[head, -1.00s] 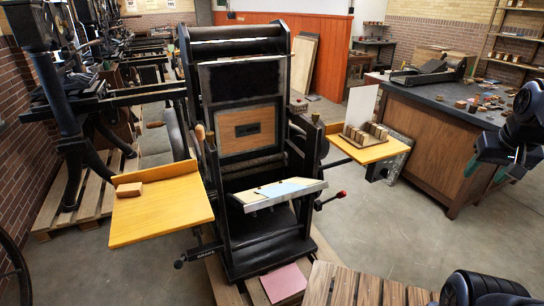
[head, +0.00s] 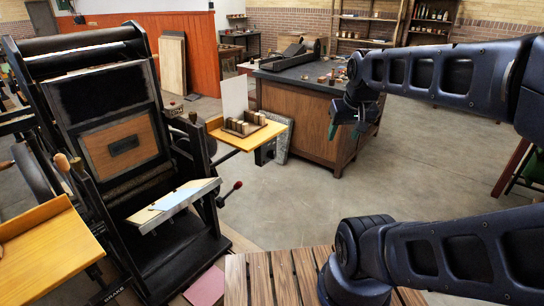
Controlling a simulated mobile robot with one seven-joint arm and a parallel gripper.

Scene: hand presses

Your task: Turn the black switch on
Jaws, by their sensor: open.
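I cannot make out a black switch in the head view. The black hand press (head: 120,140) stands at the left, with a wooden panel in its frame and a pale board in front. A lever with a red knob (head: 237,185) sticks out from its right side. My gripper (head: 345,128) hangs in the air in the middle right of the picture, pointing down. It is small in view, open, and has nothing visible between its fingers. It is apart from the press.
A yellow side table (head: 285,124) holds several small blocks. A dark-topped wooden cabinet (head: 310,122) stands behind my gripper. Another yellow table (head: 45,262) is at the left edge. Slatted wood (head: 262,278) lies at the bottom. Open concrete floor lies at the right.

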